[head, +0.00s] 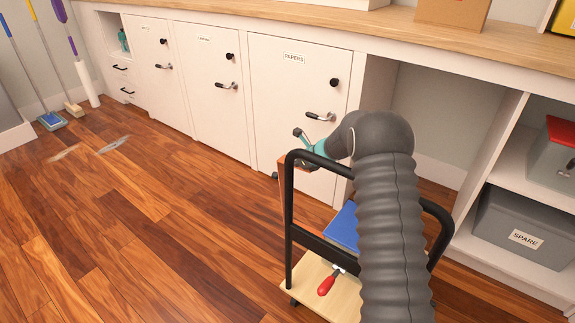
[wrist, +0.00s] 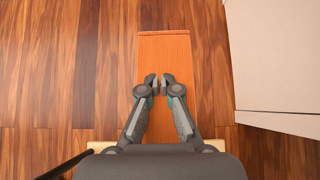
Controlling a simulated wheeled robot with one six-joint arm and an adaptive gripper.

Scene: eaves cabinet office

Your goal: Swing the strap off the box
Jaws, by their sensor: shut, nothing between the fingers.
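My gripper (wrist: 158,84) is shut and empty in the wrist view, its two fingertips close together over a long reddish-brown wooden piece (wrist: 165,52). This piece may be the box, but I cannot tell. A narrow strip of similar brown (head: 284,202) shows beside the cart's handle in the head view. In the head view my gripper (head: 304,139) is partly hidden by my arm, above the cart's left handle and in front of the cabinet door marked PAPERS (head: 295,95). I cannot make out a strap in either view.
The cart (head: 305,285) has black rails and carries a blue item (head: 343,226) and a red-handled tool (head: 327,284). A grey SPARE bin (head: 525,225) and a red-lidded container (head: 558,150) sit on the right shelves. Floor at left is mostly clear; mops (head: 50,118) stand beyond.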

